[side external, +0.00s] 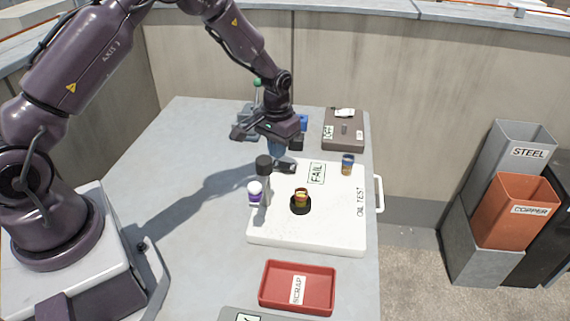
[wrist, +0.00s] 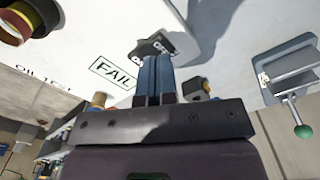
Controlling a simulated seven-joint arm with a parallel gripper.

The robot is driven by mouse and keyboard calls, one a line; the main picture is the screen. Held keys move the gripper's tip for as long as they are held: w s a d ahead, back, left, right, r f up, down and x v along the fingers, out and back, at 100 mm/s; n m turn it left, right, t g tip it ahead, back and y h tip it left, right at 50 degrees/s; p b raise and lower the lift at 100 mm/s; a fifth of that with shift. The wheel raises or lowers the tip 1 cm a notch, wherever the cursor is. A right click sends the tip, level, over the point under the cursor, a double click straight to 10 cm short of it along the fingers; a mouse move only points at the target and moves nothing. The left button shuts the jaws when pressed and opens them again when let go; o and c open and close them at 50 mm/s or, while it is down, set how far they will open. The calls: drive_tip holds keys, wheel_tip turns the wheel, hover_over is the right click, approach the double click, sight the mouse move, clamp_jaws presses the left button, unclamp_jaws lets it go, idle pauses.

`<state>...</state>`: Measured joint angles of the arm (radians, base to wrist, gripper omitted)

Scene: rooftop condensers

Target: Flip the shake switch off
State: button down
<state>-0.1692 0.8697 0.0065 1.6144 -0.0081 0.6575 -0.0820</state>
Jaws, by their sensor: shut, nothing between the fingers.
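A small dark switch plate with white lettering, seemingly the shake switch (side external: 287,167), sits at the back left edge of the white oil test board (side external: 330,235). It also shows in the wrist view (wrist: 146,47), directly beyond my fingertips. Its lever position is hidden. My gripper (side external: 276,154) is above the back left of the board, fingers pointing down at the plate. Its blue fingers (wrist: 157,60) are closed together with nothing between them. The tips look very near the plate; I cannot tell whether they touch.
A dark upright cylinder (side external: 264,167) and a white-and-purple jar (side external: 255,193) stand close by. A vial sits in a black holder (side external: 300,208). A red scrap tray (side external: 277,302) lies in front.

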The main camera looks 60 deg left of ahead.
sight(278, 163)
drive_tip(key=shift+f, duration=1.35)
idle(0.9)
drive_tip(key=shift+r, duration=3.55)
drive_tip(key=s+d+r+m+t, duration=0.1)
drive_tip(key=s+d+r, duration=0.3)
drive_tip(key=s+r, duration=0.7)
drive_tip(key=s+d+r+m+t, duration=0.2)
drive_tip(key=s+d+r+t, duration=0.1)
drive_tip(key=s+r, duration=0.9)
drive_tip(key=shift+s+d+r+t, duration=0.25)
drive_tip(key=shift+s+d+t, duration=0.15)
drive_tip(key=shift+s+t, duration=0.5)
